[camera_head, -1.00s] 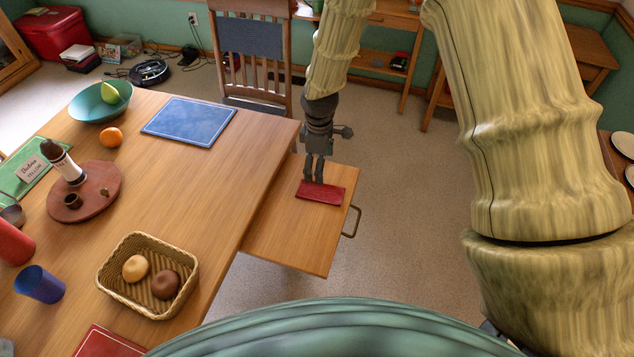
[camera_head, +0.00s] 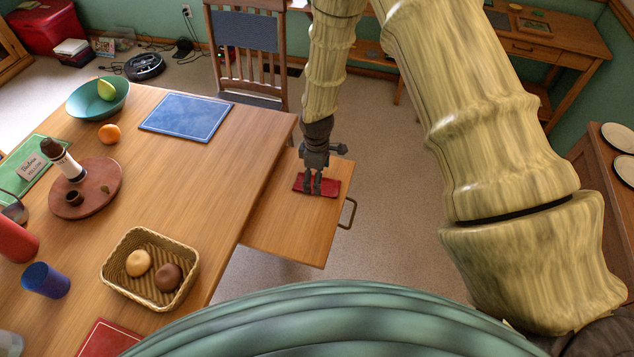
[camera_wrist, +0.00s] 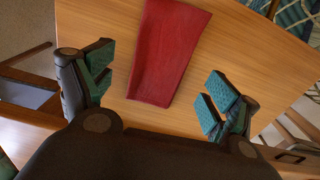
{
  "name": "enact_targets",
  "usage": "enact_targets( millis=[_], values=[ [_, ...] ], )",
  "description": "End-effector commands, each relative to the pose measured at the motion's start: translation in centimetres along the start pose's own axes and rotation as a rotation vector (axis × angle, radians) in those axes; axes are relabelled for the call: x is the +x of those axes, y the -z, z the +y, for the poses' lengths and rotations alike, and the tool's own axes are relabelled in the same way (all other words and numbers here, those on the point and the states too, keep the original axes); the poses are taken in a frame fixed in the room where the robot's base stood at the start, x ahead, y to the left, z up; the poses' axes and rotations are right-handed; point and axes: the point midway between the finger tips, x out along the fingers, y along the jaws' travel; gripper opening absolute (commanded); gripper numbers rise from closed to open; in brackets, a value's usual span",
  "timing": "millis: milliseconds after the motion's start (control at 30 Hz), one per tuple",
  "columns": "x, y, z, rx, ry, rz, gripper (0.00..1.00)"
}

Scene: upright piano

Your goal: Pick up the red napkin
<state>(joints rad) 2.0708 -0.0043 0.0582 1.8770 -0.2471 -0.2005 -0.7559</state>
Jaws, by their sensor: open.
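The red napkin (camera_head: 328,189) lies flat, folded into a rectangle, on a low wooden pull-out leaf (camera_head: 287,232) beside the table. It also shows in the wrist view (camera_wrist: 170,52), ahead of the fingers and between their lines. My gripper (camera_head: 313,190) points down at the napkin, and its fingers cover part of it in the head view. In the wrist view my gripper (camera_wrist: 154,97) is open, with one teal-padded finger on each side and nothing between them. I cannot tell whether the fingertips touch the napkin.
The wooden table (camera_head: 190,185) edge rises left of the leaf. A wicker basket (camera_head: 112,280) with two rolls stands on it, and a blue placemat (camera_head: 186,118) lies behind. A chair (camera_head: 248,50) stands at the back. A metal handle (camera_head: 348,213) sticks out from the leaf's right side.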

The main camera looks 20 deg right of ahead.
Motion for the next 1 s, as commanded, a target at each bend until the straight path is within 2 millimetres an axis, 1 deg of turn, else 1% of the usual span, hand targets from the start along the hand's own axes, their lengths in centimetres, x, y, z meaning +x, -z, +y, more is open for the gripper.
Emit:
enact_targets(
  millis=[200, 300, 600, 667, 867, 967, 1000],
  values=[
    [1.8, -0.1, 0.0, 0.0, 0.0, -0.001, 0.88],
    [2.2, -0.1, 0.0, 0.0, 0.0, -0.001, 0.88],
    [2.5, -0.1, 0.0, 0.0, 0.0, 0.0, 0.88],
    [2.5, -0.1, 0.0, 0.0, 0.0, 0.0, 0.79],
    [2.5, -0.1, 0.0, 0.0, 0.0, 0.0, 0.55],
    [2.5, -0.1, 0.0, 0.0, 0.0, 0.0, 0.55],
    [2.5, -0.1, 0.0, 0.0, 0.0, 0.0, 0.53]
  ],
)
